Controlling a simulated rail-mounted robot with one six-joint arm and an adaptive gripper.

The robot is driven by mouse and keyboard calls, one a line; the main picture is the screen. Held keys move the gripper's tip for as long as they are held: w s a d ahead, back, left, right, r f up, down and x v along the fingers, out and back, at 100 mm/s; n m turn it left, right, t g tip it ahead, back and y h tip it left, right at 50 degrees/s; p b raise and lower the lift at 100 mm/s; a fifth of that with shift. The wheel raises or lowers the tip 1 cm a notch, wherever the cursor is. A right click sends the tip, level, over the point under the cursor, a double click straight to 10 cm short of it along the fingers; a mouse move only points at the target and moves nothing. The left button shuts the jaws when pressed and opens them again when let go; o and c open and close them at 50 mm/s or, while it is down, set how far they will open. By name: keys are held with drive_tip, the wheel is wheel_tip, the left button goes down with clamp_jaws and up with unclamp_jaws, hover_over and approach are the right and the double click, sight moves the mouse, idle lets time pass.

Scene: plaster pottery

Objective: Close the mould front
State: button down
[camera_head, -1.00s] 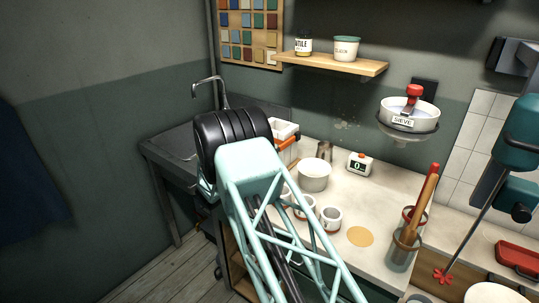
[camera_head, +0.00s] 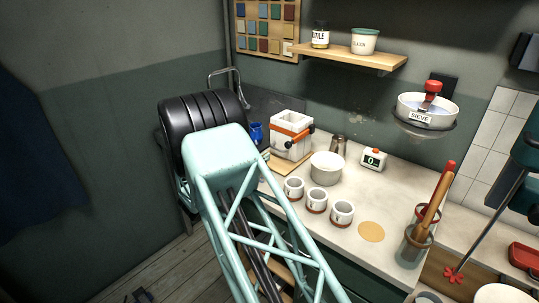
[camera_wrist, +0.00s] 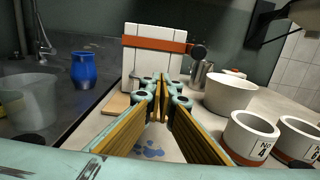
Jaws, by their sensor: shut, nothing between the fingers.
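The plaster mould (camera_head: 290,140) is a white block with a hollow top, standing on a board on the counter. An orange strap (camera_head: 289,132) with a dark knob runs across it. In the wrist view the mould (camera_wrist: 150,62) stands upright straight ahead, with the strap (camera_wrist: 157,44) across its upper part and the knob (camera_wrist: 198,51) at the right end. I cannot tell how its front panel sits. My gripper (camera_wrist: 161,80) is shut and empty, pointing at the lower part of the mould; contact is not clear. In the head view my arm hides the gripper.
A white bowl (camera_head: 326,168), a metal cup (camera_head: 338,146) and several white cups, one of them here (camera_head: 317,200), stand to the mould's right. A blue jar (camera_wrist: 84,68) and a translucent container (camera_wrist: 30,100) are at left. A blue splash (camera_wrist: 148,150) marks the counter below my gripper.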

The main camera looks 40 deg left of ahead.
drive_tip(key=shift+s, duration=0.6)
drive_tip(key=shift+w, duration=0.1)
